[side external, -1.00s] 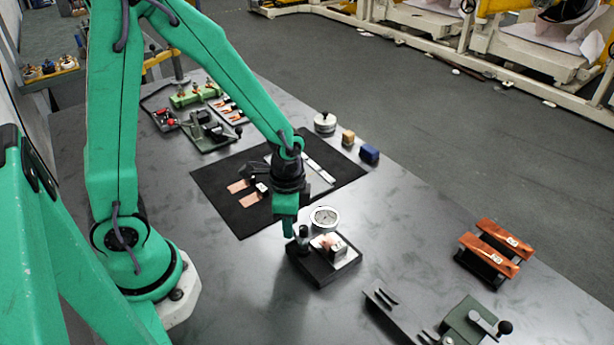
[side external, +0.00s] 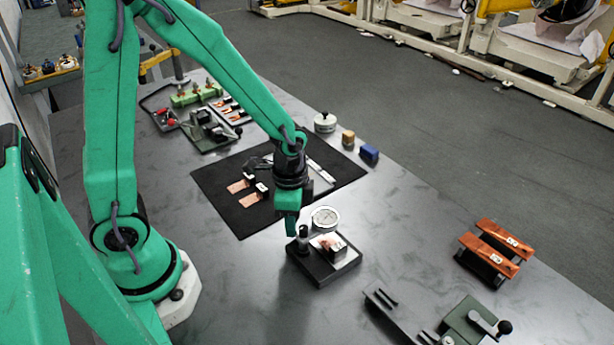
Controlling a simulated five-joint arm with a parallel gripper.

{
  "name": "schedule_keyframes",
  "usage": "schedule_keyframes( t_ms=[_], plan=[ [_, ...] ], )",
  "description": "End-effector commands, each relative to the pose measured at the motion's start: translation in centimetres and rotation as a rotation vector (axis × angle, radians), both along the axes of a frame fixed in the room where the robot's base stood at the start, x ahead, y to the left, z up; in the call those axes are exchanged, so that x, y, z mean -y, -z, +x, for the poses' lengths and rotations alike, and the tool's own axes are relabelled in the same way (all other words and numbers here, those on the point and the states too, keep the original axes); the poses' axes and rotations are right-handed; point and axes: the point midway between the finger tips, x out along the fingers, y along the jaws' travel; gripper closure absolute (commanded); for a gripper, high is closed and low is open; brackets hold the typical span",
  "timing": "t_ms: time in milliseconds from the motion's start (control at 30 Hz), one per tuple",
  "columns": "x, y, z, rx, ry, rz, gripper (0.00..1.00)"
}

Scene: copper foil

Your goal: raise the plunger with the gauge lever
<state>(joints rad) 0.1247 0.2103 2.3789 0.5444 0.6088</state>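The gauge has a round white dial (side external: 325,217) and a black base (side external: 325,268), standing on the dark table. A short dark upright part, perhaps the gauge lever (side external: 303,236), stands at the base's back left corner. A small block (side external: 339,252) and a bit of copper foil (side external: 327,242) are on the base's light plate. The plunger cannot be made out clearly. My gripper (side external: 291,228) points down just left of the dark upright part. Its fingers overlap in this view, so their opening and any contact with the lever are unclear.
A black mat (side external: 218,185) with copper strips lies behind the gauge. Copper bars (side external: 497,240) and a green fixture (side external: 470,325) are at right.

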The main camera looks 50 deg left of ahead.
Motion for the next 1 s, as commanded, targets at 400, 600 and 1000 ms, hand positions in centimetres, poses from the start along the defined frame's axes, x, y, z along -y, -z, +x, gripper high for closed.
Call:
schedule_keyframes(
  t_ms=[400,600,1000],
  plan=[
    [-0.1,-2.3,-0.1,-0.004,-0.001,0.001,0.6],
    [-0.1,-3.4,-0.2,-0.005,0.0,0.0,0.6],
    [-0.1,-5.6,-0.2,-0.006,0.0,0.001,0.6]
  ],
)
